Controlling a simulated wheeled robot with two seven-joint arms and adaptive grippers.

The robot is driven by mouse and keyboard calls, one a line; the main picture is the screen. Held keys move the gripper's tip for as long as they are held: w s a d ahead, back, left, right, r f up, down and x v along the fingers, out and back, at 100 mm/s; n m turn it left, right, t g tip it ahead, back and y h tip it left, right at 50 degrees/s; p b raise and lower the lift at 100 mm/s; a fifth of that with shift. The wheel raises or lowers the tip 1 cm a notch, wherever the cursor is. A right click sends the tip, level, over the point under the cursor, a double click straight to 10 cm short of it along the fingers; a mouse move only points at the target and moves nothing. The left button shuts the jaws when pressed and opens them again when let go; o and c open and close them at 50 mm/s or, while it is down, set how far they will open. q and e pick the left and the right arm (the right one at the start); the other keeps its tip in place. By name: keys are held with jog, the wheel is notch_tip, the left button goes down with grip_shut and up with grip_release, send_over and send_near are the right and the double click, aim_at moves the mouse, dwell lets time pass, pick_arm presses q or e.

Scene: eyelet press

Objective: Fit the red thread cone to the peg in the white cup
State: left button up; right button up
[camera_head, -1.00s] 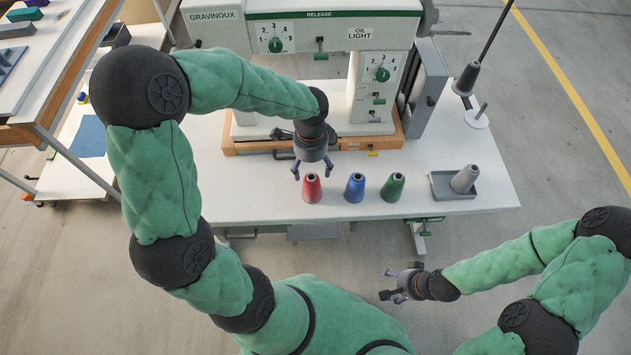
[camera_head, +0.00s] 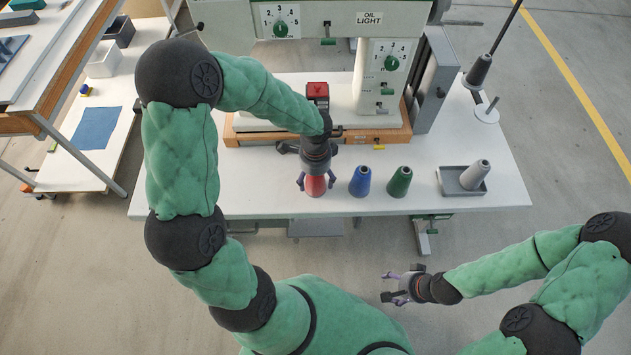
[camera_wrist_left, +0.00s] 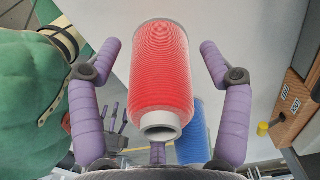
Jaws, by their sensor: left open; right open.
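The red thread cone (camera_head: 315,189) stands upright on the white table, partly hidden under my left gripper (camera_head: 317,181). In the left wrist view the red cone (camera_wrist_left: 160,72) is between the two purple fingers of the left gripper (camera_wrist_left: 160,55), with a gap on both sides. The left gripper is open. A small round white cup (camera_head: 487,116) with a thin upright peg (camera_head: 491,104) is at the table's right side. My right gripper (camera_head: 397,287) is open and empty, low in front of the table.
A blue cone (camera_head: 360,182) and a green cone (camera_head: 400,182) stand just right of the red one. A grey cone (camera_head: 475,175) stands in a grey tray (camera_head: 453,181). A dark cone (camera_head: 479,71) is near the white cup. The press (camera_head: 385,95) stands behind.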

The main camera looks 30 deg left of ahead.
pick_arm(q)
jog(key=shift+r, duration=0.1)
jog(key=c, duration=1.4)
